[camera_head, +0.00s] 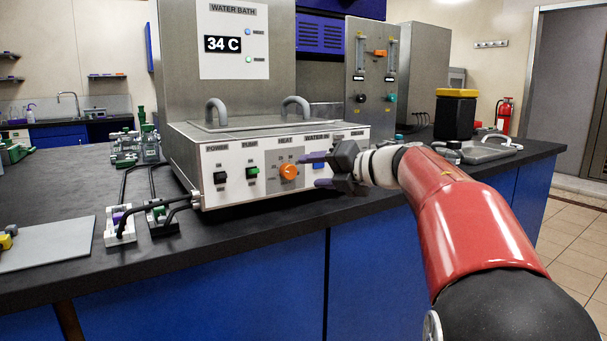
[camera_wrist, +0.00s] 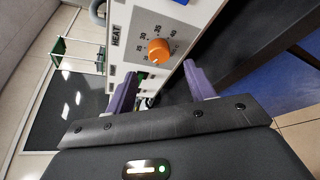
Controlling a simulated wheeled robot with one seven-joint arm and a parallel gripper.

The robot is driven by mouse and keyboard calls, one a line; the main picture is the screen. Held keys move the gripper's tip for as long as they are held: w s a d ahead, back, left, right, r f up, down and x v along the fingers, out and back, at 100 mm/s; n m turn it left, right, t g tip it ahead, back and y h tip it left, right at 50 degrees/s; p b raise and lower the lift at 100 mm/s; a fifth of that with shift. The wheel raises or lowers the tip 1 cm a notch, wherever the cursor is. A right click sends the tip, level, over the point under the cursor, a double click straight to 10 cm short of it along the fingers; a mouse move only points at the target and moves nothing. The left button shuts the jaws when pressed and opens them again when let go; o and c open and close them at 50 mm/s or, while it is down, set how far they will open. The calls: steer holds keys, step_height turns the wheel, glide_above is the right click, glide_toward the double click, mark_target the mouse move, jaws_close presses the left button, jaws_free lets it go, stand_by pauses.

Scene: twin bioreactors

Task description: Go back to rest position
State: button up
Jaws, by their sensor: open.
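My gripper (camera_head: 318,169) is in front of the water bath's front panel, right of the orange heat knob (camera_head: 289,171). Its two purple fingers are apart with nothing between them. In the wrist view my gripper (camera_wrist: 160,92) is open, with the orange knob (camera_wrist: 159,49) beyond the fingertips and apart from them. The water bath (camera_head: 265,140) stands on the dark bench, and its display (camera_head: 222,44) reads 34 C. My red arm reaches in from the lower right.
The dark bench top (camera_head: 100,262) runs along the front. Black cables and small connectors (camera_head: 120,225) lie left of the bath. A grey board (camera_head: 45,244) lies at the far left. Floor is free at right.

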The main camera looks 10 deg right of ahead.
steer(key=shift+s+d+r, duration=0.15)
steer(key=shift+s+d, duration=0.25)
steer(key=shift+s, duration=0.2)
steer(key=shift+r, duration=0.1)
steer(key=s+d+r+m+t+h, duration=0.1)
steer(key=s+r+m+t+h, duration=0.35)
steer(key=m, duration=0.65)
steer(key=s+d+f+m+h, duration=0.35)
steer(key=m+h, duration=0.35)
steer(key=m, duration=0.3)
steer(key=s+a+f+m+g, duration=0.3)
steer(key=s+f, duration=0.5)
steer(key=f, duration=0.1)
steer(key=s+a+f+m+g+y, duration=0.1)
steer(key=s+a+f+m+g, duration=0.2)
steer(key=s+f, duration=0.4)
steer(key=s+a+f+m+g+y, duration=0.1)
steer(key=s+a+f+m+g, duration=0.2)
steer(key=s+f, duration=0.5)
step_height(320, 180, down, 4)
steer(key=shift+s+a+r+m+g, duration=0.25)
steer(key=shift+s+a+m+g, duration=0.15)
steer(key=shift+m+g, duration=0.65)
